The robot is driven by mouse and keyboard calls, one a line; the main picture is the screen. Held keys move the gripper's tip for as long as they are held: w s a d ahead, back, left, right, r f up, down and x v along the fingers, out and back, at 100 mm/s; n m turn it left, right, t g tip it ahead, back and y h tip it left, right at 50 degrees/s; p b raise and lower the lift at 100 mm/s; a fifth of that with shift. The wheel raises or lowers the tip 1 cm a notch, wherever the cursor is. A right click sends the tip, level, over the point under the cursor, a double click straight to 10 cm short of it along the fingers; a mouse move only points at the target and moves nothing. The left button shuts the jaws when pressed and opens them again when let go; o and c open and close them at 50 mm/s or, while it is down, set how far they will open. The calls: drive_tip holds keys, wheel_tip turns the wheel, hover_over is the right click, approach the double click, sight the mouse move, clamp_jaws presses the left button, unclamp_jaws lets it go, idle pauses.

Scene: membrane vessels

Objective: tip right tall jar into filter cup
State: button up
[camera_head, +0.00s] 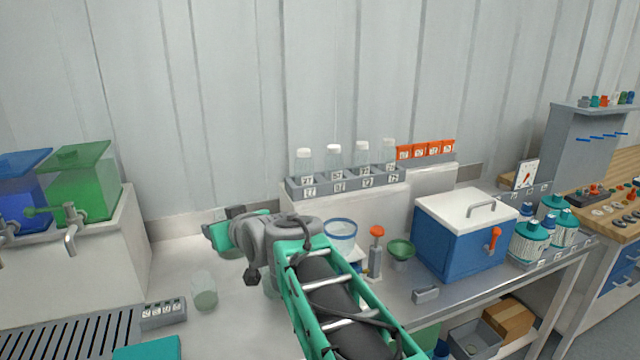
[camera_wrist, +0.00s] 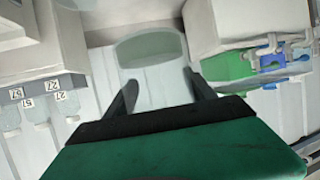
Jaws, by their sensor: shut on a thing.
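In the wrist view, my gripper (camera_wrist: 160,84) has a finger on each side of a clear, pale-tinted jar (camera_wrist: 150,62) and is shut on it. Another pale translucent jar (camera_head: 204,290) stands upright on the counter at the left. Part of a pale object shows behind my arm. A clear cup with a blue rim (camera_head: 341,229), which looks like the filter cup, is just right of my arm's wrist, its lower part partly hidden.
A rack (camera_head: 345,183) of white-capped bottles stands at the back. An orange-topped plunger (camera_head: 376,250), a green funnel (camera_head: 400,251) and a blue cooler (camera_head: 462,240) stand right of the cup. Green (camera_head: 82,175) and blue tanks with taps are at the left.

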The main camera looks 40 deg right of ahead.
drive_tip(key=s+d+r+b, duration=0.1)
drive_tip(key=d+r+b, duration=0.2)
drive_tip(key=d, duration=0.9)
drive_tip(key=d+r+b, duration=0.2)
drive_tip(key=d+r, duration=0.1)
drive_tip(key=d, duration=0.9)
drive_tip(key=a+m+t+y+p, duration=0.1)
drive_tip(key=m, duration=0.2)
drive_tip(key=a+f+m+t+y+p, duration=0.1)
drive_tip(key=m, duration=0.2)
drive_tip(key=f+m+t+y+p, duration=0.1)
drive_tip(key=m+t, duration=0.1)
drive_tip(key=m, duration=0.1)
drive_tip(key=shift+w+a+f+y+p, duration=0.1)
drive_tip(key=shift+w+a+y+p, duration=0.2)
drive_tip(key=shift+a, duration=0.1)
drive_tip(key=shift+s+f+m, duration=0.1)
drive_tip(key=shift+m, duration=0.3)
drive_tip(key=shift+t, duration=0.3)
